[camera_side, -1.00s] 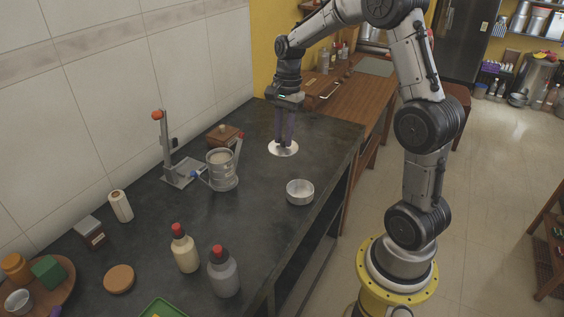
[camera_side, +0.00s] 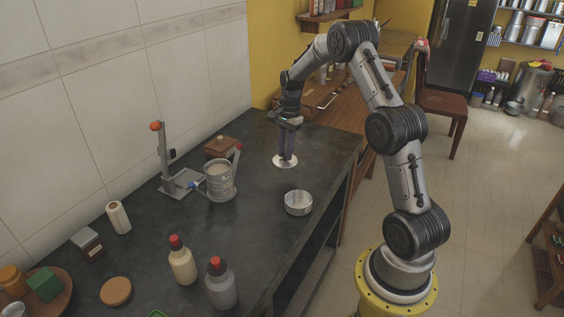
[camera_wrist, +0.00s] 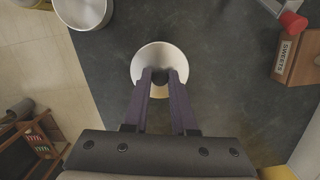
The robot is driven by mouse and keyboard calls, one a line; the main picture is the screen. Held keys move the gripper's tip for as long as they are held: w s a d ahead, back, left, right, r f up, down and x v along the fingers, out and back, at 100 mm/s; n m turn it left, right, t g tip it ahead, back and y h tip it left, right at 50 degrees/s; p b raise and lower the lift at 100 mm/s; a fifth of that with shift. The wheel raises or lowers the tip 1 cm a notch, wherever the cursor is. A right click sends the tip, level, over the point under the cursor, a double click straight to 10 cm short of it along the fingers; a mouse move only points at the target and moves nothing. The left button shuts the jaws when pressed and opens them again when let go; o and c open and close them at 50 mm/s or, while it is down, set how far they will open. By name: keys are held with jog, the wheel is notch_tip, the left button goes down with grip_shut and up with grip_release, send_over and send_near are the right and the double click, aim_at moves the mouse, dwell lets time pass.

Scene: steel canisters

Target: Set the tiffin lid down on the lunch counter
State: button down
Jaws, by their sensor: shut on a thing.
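The tiffin lid (camera_side: 285,163) is a pale, round disc, flat and level at the far end of the dark lunch counter (camera_side: 258,222). My gripper (camera_side: 287,154) points straight down over it and is shut on its knob. In the wrist view the lid (camera_wrist: 148,53) lies under my gripper (camera_wrist: 162,76), with a dark round knob between the fingertips. The fingers hide part of the lid's near side. I cannot tell whether its underside touches the counter.
An open steel bowl (camera_side: 298,204) stands nearer the counter's right edge. A steel can (camera_side: 220,183) with red- and blue-tipped handles, a stand (camera_side: 165,160) and a wooden box (camera_side: 219,147) are to the left. Two bottles (camera_side: 182,262) stand in front. Bare counter surrounds the lid.

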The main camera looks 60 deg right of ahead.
aim_at(282, 161)
jog(key=shift+w+d+f, duration=0.3)
jog(key=shift+w+f, duration=0.2)
jog(key=shift+f, duration=0.15)
jog(key=shift+w+d+f, duration=0.25)
jog(key=shift+w+f, duration=0.2)
jog(key=shift+f, duration=1.75)
jog(key=shift+f, duration=0.1)
jog(key=c, duration=0.7)
grip_release()
